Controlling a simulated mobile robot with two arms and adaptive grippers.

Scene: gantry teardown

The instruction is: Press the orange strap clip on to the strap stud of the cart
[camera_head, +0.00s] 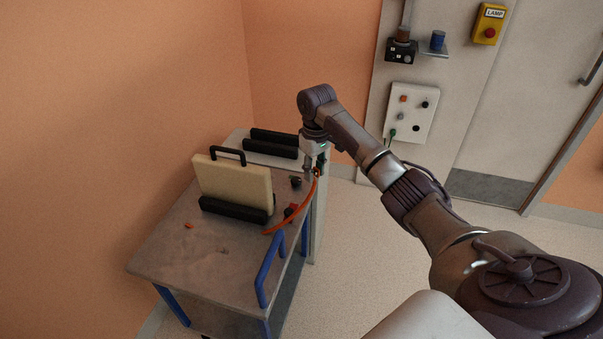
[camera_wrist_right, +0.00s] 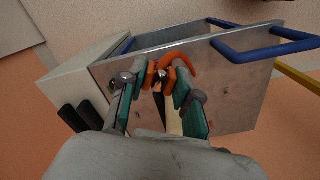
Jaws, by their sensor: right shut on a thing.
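The cart (camera_head: 180,250) has a grey top and stands at the left of the head view; its top also shows in the wrist view (camera_wrist_right: 240,90). An orange strap (camera_head: 291,225) curves over the cart's right edge up to my right gripper (camera_head: 315,172). In the wrist view the strap (camera_wrist_right: 182,58) arcs beyond the fingertips. My right gripper (camera_wrist_right: 156,88) is shut on the orange strap clip (camera_wrist_right: 150,74), above the cart's edge. A small round metal part shows by the clip; I cannot tell whether it is the strap stud. My left gripper is out of view.
A cream panel (camera_head: 232,184) with a black handle stands in a black holder (camera_head: 234,210) on the cart. A blue handle (camera_head: 270,268) rises at the near right. Dark padded bars (camera_head: 270,148) lie behind. The floor (camera_head: 370,250) to the right is clear.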

